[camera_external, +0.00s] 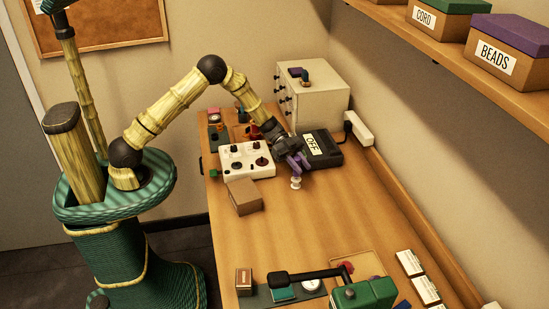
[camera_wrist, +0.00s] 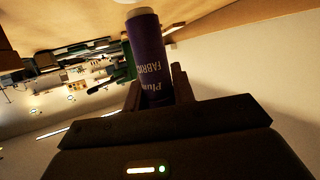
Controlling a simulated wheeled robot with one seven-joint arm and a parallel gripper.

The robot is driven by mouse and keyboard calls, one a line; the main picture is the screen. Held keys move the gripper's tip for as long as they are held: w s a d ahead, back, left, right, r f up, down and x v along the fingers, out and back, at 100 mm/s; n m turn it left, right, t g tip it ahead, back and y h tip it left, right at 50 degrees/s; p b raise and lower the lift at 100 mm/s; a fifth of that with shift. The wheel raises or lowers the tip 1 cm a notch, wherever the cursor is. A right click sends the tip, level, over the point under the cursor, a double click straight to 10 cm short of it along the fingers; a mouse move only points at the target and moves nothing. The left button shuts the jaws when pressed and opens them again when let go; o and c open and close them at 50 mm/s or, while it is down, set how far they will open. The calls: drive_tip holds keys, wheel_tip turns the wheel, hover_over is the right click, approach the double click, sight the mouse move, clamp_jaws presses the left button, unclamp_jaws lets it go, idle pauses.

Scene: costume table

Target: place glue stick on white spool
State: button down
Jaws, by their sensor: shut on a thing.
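The glue stick, a dark purple cylinder with pale lettering that includes "FABRIC", fills the upper middle of the wrist view (camera_wrist: 147,55). My gripper (camera_wrist: 158,88) is shut on it, with a finger on either side. In the external view my gripper (camera_external: 300,164) hangs over the table in front of the "OFF" box, with purple at its fingertips. The white spool (camera_external: 296,183) stands upright just below the fingertips. A pale round end (camera_wrist: 140,12) shows at the far end of the glue stick in the wrist view. I cannot tell whether stick and spool touch.
A white control box (camera_external: 246,160) and a brown box (camera_external: 244,196) lie to the left. The black "OFF" box (camera_external: 318,149) is close behind my gripper. A white drawer cabinet (camera_external: 322,90) stands farther back. The middle of the table toward the front is clear.

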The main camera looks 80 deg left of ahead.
drive_tip(key=shift+f, duration=0.5)
drive_tip(key=shift+f, duration=0.1)
drive_tip(key=c, duration=1.2)
unclamp_jaws()
drive_tip(key=shift+o, duration=0.2)
drive_tip(key=shift+a, duration=0.2)
drive_tip(key=b+v, duration=0.1)
drive_tip(key=v, duration=1)
drive_tip(key=shift+a+b, duration=0.35)
drive_tip(key=shift+s, duration=0.1)
